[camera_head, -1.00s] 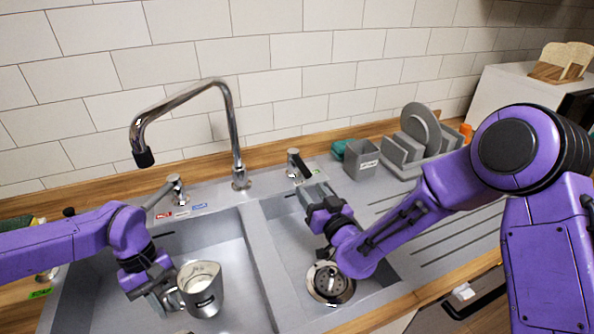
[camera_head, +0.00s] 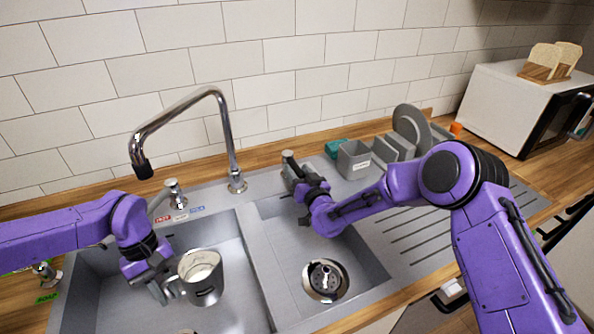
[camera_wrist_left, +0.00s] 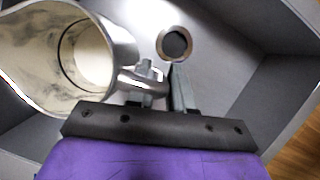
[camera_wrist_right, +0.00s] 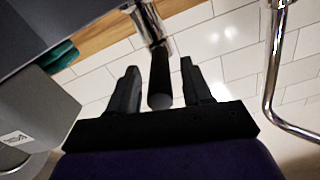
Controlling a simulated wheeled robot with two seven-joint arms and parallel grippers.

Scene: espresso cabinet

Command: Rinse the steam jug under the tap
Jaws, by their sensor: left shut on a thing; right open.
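The metal steam jug (camera_head: 205,282) is upright in the left basin, its inside whitish and smeared in the left wrist view (camera_wrist_left: 85,50). My left gripper (camera_head: 168,285) is shut on its handle. The chrome tap (camera_head: 232,140) arches over the left basin. Its dark nozzle (camera_head: 143,170) is above and left of the jug in the head view; I cannot tell if they line up. My right gripper (camera_head: 298,180) is open at the right tap lever (camera_head: 289,160). In the right wrist view the lever's dark grip (camera_wrist_right: 160,82) lies between the open fingers (camera_wrist_right: 160,85).
The left tap lever (camera_head: 173,192) stands behind the left basin, near red and blue labels. The right basin, with its drain (camera_head: 325,280), is empty. A grey holder (camera_head: 354,160) and dish rack (camera_head: 400,150) stand right of my right gripper.

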